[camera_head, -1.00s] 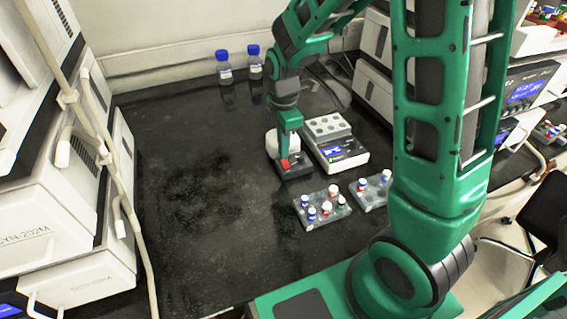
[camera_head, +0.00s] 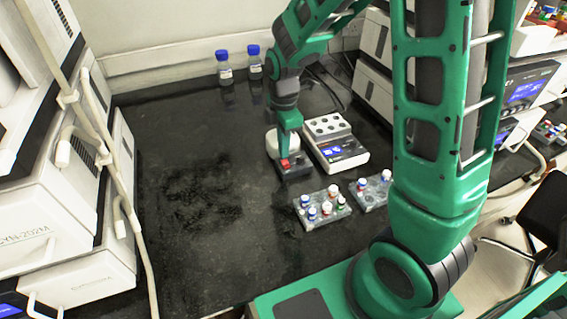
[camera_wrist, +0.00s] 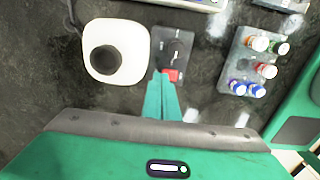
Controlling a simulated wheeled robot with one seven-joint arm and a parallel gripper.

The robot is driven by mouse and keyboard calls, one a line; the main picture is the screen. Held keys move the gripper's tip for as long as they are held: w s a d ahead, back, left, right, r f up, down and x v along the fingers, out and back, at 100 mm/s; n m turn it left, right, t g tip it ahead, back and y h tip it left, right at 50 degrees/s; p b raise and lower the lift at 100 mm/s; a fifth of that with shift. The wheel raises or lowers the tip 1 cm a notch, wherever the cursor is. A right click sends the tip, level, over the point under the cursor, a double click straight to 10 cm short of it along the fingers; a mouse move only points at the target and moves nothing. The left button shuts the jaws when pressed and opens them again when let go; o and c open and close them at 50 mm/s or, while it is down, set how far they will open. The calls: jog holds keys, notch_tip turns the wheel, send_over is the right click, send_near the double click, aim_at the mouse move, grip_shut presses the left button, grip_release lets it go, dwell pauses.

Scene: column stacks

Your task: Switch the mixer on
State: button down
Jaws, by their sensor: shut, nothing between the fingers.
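The mixer is a white rounded block with a dark round top (camera_wrist: 104,59) and a dark control base (camera_wrist: 177,43) beside it. In the head view its white body (camera_head: 272,146) is partly hidden behind my gripper. A red switch (camera_wrist: 171,76) sits at the near end of the dark base; it also shows in the head view (camera_head: 285,163). My gripper (camera_wrist: 164,76) is shut and empty, pointing down, with its fingertips right at the left edge of the red switch. I cannot tell whether they touch it or whether the switch is pressed.
A white device with round wells (camera_head: 335,145) stands just right of the mixer. Two vial racks (camera_head: 322,216) (camera_head: 372,200) lie nearer. Two blue-capped bottles (camera_head: 224,72) (camera_head: 255,66) stand at the back. The left of the dark bench is clear.

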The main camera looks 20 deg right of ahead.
aim_at(285, 161)
jog(key=shift+f, duration=0.8)
dwell(0.9)
jog(key=shift+r, duration=2.55)
jog(key=shift+d, duration=0.15)
jog(key=s+d+r+m, duration=0.4)
jog(key=s+d+m, duration=0.3)
jog(key=s+m, duration=0.1)
jog(key=s+d+r+m, duration=0.4)
jog(key=s+d+m, duration=0.4)
jog(key=s, duration=0.1)
jog(key=s+d+m, duration=0.1)
jog(key=s+m, duration=0.7)
jog(key=s, duration=0.1)
jog(key=shift+s+d+r, duration=0.2)
jog(key=shift+d+r, duration=0.2)
